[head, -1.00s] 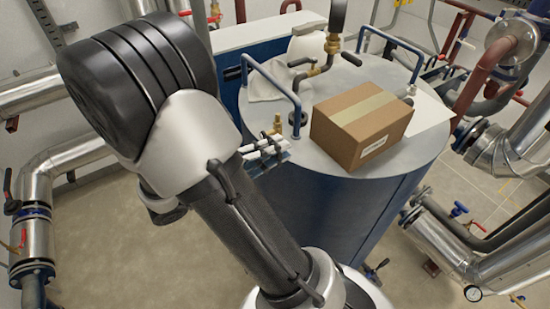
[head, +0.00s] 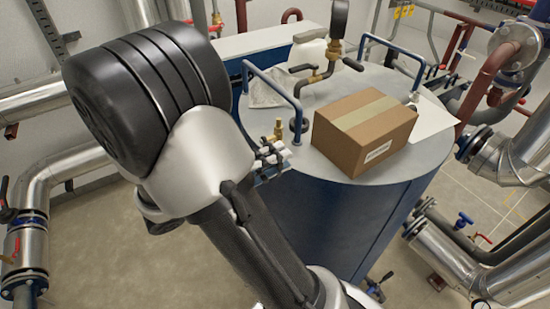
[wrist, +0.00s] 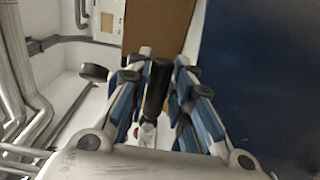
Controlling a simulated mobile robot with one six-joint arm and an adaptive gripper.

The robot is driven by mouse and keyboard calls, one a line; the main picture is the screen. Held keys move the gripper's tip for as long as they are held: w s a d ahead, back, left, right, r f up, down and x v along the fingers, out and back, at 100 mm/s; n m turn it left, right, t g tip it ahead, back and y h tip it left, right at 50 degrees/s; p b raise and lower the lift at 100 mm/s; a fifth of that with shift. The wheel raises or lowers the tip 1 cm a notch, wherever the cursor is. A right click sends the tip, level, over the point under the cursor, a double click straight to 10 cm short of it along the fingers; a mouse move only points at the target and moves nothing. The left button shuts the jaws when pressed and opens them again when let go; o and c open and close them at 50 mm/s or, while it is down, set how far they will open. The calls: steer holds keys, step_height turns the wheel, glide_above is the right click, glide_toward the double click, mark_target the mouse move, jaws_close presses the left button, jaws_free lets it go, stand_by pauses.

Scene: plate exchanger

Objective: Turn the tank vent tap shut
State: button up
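The blue tank (head: 350,212) has a grey top. Brass pipework (head: 325,70) with black handles stands towards the back of the top, and a small brass fitting (head: 278,128) stands near its left edge. I cannot tell for certain which is the vent tap. My gripper (head: 277,156) is at the tank's left rim, just in front of the small fitting and partly hidden by my arm. In the wrist view my gripper (wrist: 163,57) has its fingertips apart. A black elongated part (wrist: 155,88) shows between the fingers; I cannot tell whether they touch it.
A cardboard box (head: 365,130) sits on the tank top, right of the gripper. Blue rails (head: 272,86) rise on the left and at the back (head: 392,47). Silver pipes (head: 470,262) and a blue-handled valve (head: 464,219) stand to the right. Open floor lies at the left.

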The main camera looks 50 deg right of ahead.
steer(key=o, duration=0.3)
steer(key=shift+o, duration=0.2)
steer(key=v, duration=1.2)
steer(key=shift+s, duration=0.1)
